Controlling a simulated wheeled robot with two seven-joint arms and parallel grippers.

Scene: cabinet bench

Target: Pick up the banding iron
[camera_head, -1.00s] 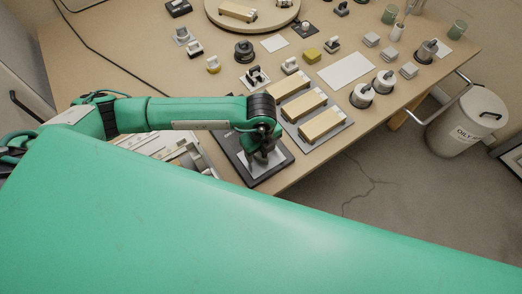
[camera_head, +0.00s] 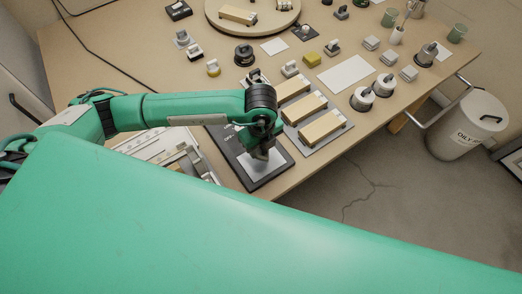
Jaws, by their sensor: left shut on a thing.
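My left gripper (camera_head: 261,152) points down over a dark mat (camera_head: 262,181) at the table's front edge. It is shut on a small grey block-like piece, which I take to be the banding iron (camera_head: 262,158). The jaws and wrist hide most of it. A pale plate lies on the mat just under it; I cannot tell whether the piece is clear of the plate. My right gripper is not in view.
Wooden blocks on a grey tray (camera_head: 345,133) stand close right of the gripper. Metal strips (camera_head: 163,148) lie to the left, partly behind my arm. Several small tools stand farther back near a round turntable (camera_head: 288,24). An oily waste bin (camera_head: 468,125) stands on the floor.

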